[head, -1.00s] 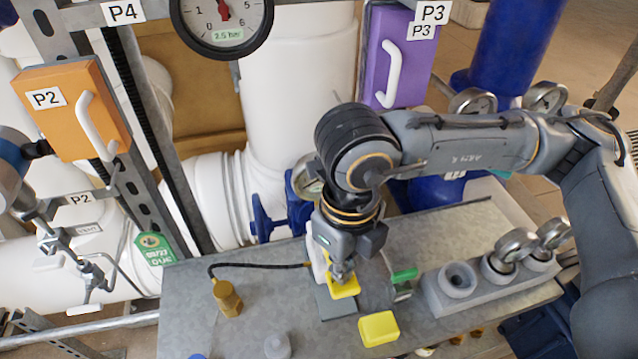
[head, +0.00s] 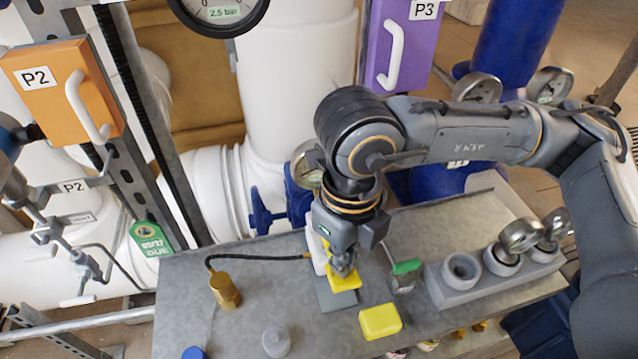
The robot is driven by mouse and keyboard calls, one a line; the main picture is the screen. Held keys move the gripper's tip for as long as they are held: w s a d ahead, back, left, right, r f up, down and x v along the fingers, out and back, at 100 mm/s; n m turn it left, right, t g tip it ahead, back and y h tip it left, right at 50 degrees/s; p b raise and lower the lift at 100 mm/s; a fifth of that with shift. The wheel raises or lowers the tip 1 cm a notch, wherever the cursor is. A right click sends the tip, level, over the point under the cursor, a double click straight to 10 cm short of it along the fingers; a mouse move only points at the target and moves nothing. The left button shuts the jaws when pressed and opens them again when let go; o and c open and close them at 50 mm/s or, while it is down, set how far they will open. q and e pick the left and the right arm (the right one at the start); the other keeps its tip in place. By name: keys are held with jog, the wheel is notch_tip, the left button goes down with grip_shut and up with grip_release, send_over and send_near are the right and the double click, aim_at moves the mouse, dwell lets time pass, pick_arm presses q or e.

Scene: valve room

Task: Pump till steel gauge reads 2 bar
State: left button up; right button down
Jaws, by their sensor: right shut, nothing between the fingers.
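My right gripper (head: 343,268) points down and is shut at a yellow part (head: 344,282) of a small hand pump on the bench, with nothing held between its fingers. The pump's grey base plate (head: 336,299) lies flat, and a white part (head: 319,254) stands beside the gripper. The gripper hides much of the pump. A black hose (head: 262,262) runs left from it to a brass fitting (head: 226,291). Steel-rimmed gauges (head: 520,235) stand in a grey holder (head: 470,290) at right; their readings are illegible. My left gripper is not in view.
A large dark-rimmed gauge (head: 222,14) labelled 2.5 bar is cut off at the top. A blue valve (head: 270,212) stands behind.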

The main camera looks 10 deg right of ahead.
jog(key=shift+f+b, duration=1.2)
jog(key=shift+f, duration=0.1)
jog(key=shift+r+p, duration=1.25)
jog(key=shift+r, duration=1.35)
jog(key=shift+f, duration=0.1)
